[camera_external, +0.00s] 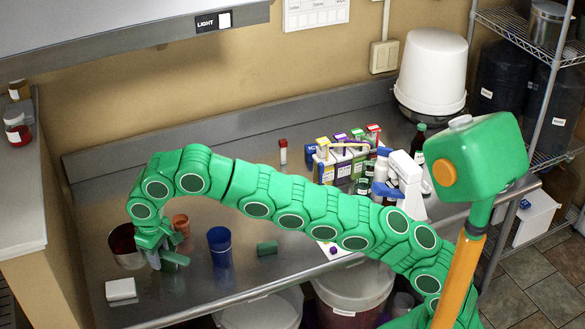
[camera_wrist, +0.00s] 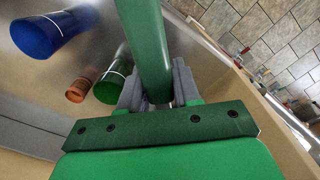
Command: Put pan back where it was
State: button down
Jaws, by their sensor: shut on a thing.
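My gripper (camera_external: 153,251) is low over the left end of the steel counter. In the wrist view, the grey fingers of my gripper (camera_wrist: 158,92) are shut on a long green object (camera_wrist: 146,42) that runs up out of frame. I cannot tell whether this is the pan; no clear pan shape shows. A dark red round vessel (camera_external: 121,248) stands just left of my gripper, partly hidden by it. An orange cup (camera_external: 181,224) stands just right of my gripper.
A white block (camera_external: 121,289) lies near the front edge. Bottles and boxes (camera_external: 345,160) crowd the counter's middle. A white bucket (camera_external: 432,70) stands at the back right.

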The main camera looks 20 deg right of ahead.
jog(key=w+d+m, duration=0.2)
jog(key=w+d, duration=0.6)
jog(key=d, duration=0.2)
jog(key=w+d+m, duration=0.3)
jog(key=w+d, duration=0.4)
jog(key=d, duration=0.4)
jog(key=w+d+m, duration=0.3)
jog(key=d+m, duration=0.1)
jog(key=d, duration=1.8)
jog(key=shift+w+a+f, duration=0.95)
jog(key=shift+w+f, duration=1.15)
jog(key=shift+f, duration=0.4)
jog(key=shift+w+a+f, duration=0.95)
jog(key=shift+w+f, duration=1.2)
jog(key=shift+f, duration=0.3)
jog(key=shift+w+a+f, duration=0.95)
jog(key=shift+w+f, duration=1.15)
jog(key=shift+f, duration=0.4)
jog(key=shift+w+f, duration=0.1)
jog(key=shift+f, duration=1.45)
jog(key=shift+f, duration=0.1)
jog(key=c, duration=0.8)
grip_release()
